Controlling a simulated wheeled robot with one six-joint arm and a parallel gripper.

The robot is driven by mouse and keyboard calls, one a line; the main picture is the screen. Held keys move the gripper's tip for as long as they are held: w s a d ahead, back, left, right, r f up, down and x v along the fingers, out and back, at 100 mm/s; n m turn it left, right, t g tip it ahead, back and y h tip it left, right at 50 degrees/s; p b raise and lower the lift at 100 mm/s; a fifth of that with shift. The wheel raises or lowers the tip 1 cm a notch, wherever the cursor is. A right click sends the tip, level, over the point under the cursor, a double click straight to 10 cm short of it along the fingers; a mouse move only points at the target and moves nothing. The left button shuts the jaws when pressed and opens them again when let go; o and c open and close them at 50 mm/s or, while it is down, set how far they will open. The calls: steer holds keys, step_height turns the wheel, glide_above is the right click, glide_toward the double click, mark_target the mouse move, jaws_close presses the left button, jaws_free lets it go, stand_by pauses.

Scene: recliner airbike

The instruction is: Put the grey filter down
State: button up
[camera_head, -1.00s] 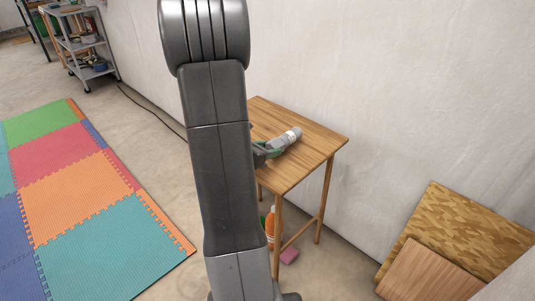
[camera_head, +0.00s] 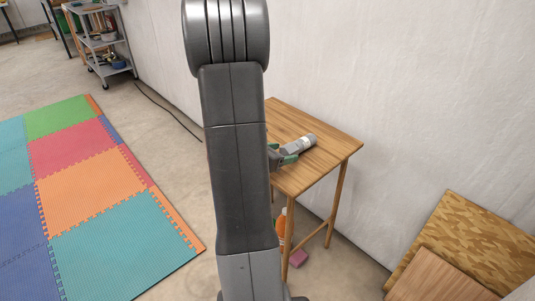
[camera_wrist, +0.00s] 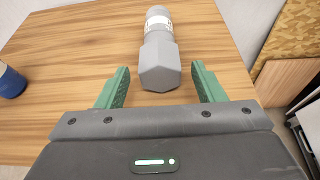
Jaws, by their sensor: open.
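The grey filter (camera_wrist: 159,52) lies on its side on the wooden table (camera_wrist: 70,50) in the wrist view. It has a faceted near end and a white label band. My gripper (camera_wrist: 158,87) is open, with its green fingers to either side of the filter's near end and apart from it. In the head view the filter (camera_head: 301,144) lies on the tabletop (camera_head: 330,152), and my gripper (camera_head: 289,158) is just left of it, partly hidden by my arm.
A blue object (camera_wrist: 10,82) stands at the table's left in the wrist view. Under the table are an orange bottle (camera_head: 281,228) and a pink block (camera_head: 298,258). Wooden boards (camera_head: 465,245) lean on the wall at right. Coloured foam mats (camera_head: 95,185) cover the floor at left.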

steer(key=p+v, duration=0.2)
steer(key=v, duration=1)
steer(key=shift+p, duration=0.35)
steer(key=shift+f, duration=0.1)
stand_by(0.7)
